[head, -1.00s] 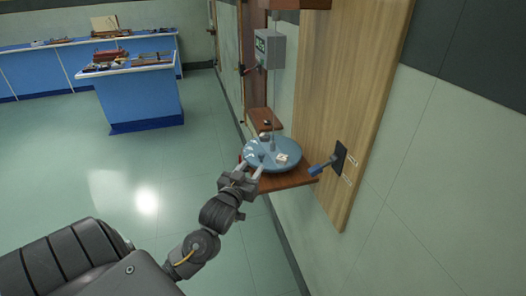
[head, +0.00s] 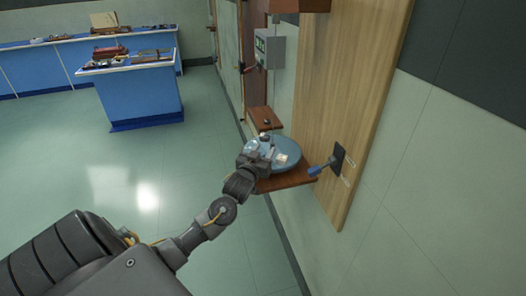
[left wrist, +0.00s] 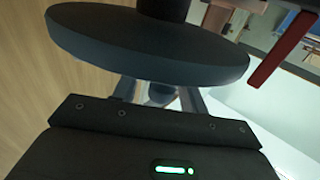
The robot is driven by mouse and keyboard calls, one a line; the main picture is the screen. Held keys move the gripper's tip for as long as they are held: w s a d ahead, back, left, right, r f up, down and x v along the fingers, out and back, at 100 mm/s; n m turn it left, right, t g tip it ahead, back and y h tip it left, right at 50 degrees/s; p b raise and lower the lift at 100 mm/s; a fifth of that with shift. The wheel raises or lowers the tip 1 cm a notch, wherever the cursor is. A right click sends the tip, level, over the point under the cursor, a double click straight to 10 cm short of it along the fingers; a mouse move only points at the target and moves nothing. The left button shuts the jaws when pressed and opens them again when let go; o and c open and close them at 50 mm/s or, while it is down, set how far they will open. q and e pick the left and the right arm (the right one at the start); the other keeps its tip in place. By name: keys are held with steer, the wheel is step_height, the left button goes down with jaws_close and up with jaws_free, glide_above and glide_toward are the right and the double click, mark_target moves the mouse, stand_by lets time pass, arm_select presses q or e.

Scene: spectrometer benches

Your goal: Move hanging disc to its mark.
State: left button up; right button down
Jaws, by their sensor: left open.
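The blue-grey disc (head: 288,148) hangs beside the wooden wall board, over a brown shelf. Its left part is hidden by my left gripper (head: 258,147), which overlaps it in the head view. In the left wrist view the disc (left wrist: 150,48) appears as a dark round plate on a dark stem. There my left gripper (left wrist: 160,95) has its two fingers apart at the disc's near edge. A small rounded knob (left wrist: 161,93) shows between the fingers; no grip on it is visible. I cannot make out the mark with certainty. My right gripper is not in view.
The brown shelf (head: 290,180) lies under the disc. A black plate (head: 337,158) with a blue handle (head: 316,170) stands off the board at right. A grey box (head: 270,50) is on the wall above. Blue benches (head: 135,97) stand far left; the floor between is clear.

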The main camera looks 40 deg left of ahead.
arm_select(q)
jaws_close()
steer(key=shift+a+m+t+h, duration=0.35)
steer(key=shift+m+h, duration=0.35)
steer(key=shift+h, duration=0.3)
jaws_free()
